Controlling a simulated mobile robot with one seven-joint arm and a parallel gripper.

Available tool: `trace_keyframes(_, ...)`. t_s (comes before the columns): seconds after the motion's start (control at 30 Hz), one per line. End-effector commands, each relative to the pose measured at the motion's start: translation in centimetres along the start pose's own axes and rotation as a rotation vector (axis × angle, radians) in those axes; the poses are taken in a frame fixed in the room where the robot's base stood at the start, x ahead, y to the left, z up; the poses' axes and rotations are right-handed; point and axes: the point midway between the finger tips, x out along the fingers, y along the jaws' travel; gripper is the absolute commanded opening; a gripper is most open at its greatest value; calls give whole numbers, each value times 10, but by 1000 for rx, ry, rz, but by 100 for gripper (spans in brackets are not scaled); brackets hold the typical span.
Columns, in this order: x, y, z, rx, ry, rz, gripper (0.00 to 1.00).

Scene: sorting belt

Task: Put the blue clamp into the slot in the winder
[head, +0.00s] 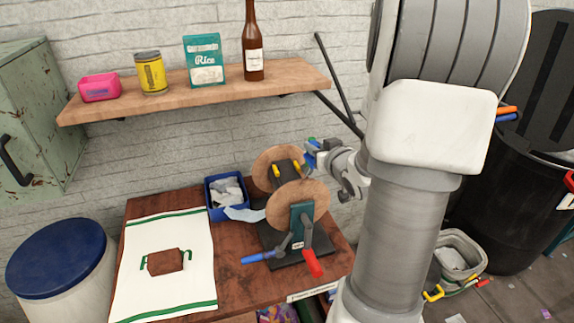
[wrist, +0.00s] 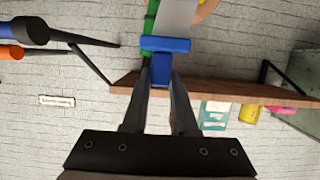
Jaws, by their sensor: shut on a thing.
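The winder (head: 302,222) stands at the right of the table, with two round wooden discs, a teal upright and a dark base. Yellow parts (head: 277,171) show between the discs. My gripper (head: 316,160) is just right of the discs' upper part. It is shut on the blue clamp (head: 310,161), whose T-shaped blue body (wrist: 165,45) shows at the fingertips in the wrist view. Beyond the clamp there, a grey plate (wrist: 178,16), a green strip (wrist: 150,18) and a sliver of wooden disc (wrist: 207,9) show. I cannot tell where the slot is or whether the clamp touches it.
A white cloth (head: 165,215) with a brown block (head: 165,262) covers the table's left. A shelf (head: 190,93) with goods hangs above. A black barrel (head: 510,220) stands at the right.

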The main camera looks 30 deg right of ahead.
Motion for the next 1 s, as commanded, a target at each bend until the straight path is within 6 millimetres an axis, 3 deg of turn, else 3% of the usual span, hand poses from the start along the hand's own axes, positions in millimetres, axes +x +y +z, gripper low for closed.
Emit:
trace_keyframes(0.5, 101, -34, 28, 1, -3, -5, 0)
trace_keyframes(0.77, 119, -39, 35, 0, -1, -3, 0)
trace_keyframes(1.0, 127, -39, 62, 2, -5, -2, 0)
